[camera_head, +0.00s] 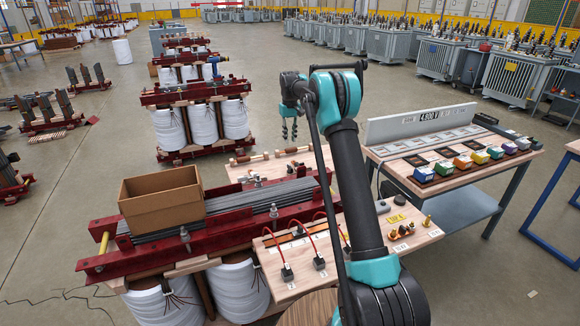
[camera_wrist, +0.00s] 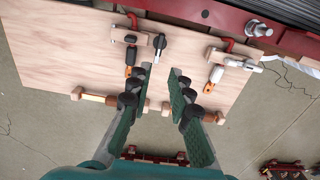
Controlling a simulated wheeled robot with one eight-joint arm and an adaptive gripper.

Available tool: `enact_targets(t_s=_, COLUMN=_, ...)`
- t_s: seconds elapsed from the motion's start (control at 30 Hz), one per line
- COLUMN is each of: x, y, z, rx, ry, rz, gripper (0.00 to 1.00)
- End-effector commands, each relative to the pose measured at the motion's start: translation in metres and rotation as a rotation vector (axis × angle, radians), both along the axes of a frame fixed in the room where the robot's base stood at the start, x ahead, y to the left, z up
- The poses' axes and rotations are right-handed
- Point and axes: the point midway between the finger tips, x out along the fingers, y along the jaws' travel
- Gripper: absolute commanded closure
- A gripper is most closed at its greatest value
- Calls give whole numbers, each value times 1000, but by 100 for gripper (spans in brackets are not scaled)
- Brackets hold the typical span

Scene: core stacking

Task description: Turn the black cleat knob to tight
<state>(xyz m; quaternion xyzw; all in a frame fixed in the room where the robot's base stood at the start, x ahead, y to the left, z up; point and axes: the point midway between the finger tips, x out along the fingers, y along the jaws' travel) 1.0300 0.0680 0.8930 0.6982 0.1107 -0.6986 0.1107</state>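I cannot tell the height of the tips above the board. In the head view my gripper (camera_head: 289,128) hangs pointing down over the board (camera_head: 240,172). The knob is too small to tell apart there.
A dark red beam (camera_wrist: 215,15) borders the board. A cardboard box (camera_head: 160,205) stands nearby.

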Motion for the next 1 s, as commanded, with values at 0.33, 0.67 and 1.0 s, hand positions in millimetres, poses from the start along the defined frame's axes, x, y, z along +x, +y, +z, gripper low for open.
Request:
enact_targets(t_s=0.33, x=0, y=0, z=-69, rx=0, ry=0, rz=0, gripper=80)
enact_targets(t_s=0.67, x=0, y=0, z=-129, rx=0, ry=-1, rz=-1, gripper=80)
enact_targets(t_s=1.0, x=0, y=0, z=-151, rx=0, ry=-1, rz=-1, gripper=80)
